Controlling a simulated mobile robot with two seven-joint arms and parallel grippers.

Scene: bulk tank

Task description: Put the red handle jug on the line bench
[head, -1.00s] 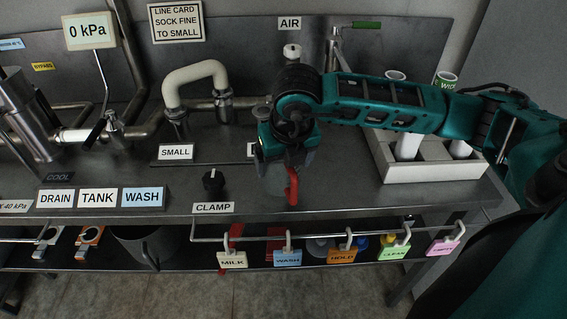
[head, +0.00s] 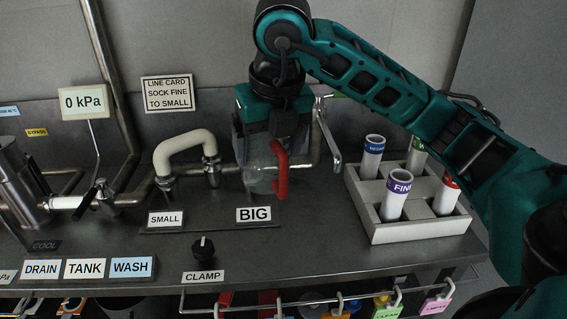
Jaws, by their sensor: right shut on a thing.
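My right gripper (head: 284,134) points down and is shut on the red handle jug. The jug's red handle (head: 281,172) hangs below the fingers, and its clear body (head: 258,178) shows to the left of the handle. The jug is over the line bench (head: 318,255), behind the BIG label in the picture. I cannot tell how far its base is from the steel top. My left gripper is not in view.
A white rack (head: 404,228) with several labelled tubes stands to the right. A cream hose bend (head: 185,145) and pipework are to the left. The CLAMP knob (head: 203,248) is near the front. The bench front right of it is clear.

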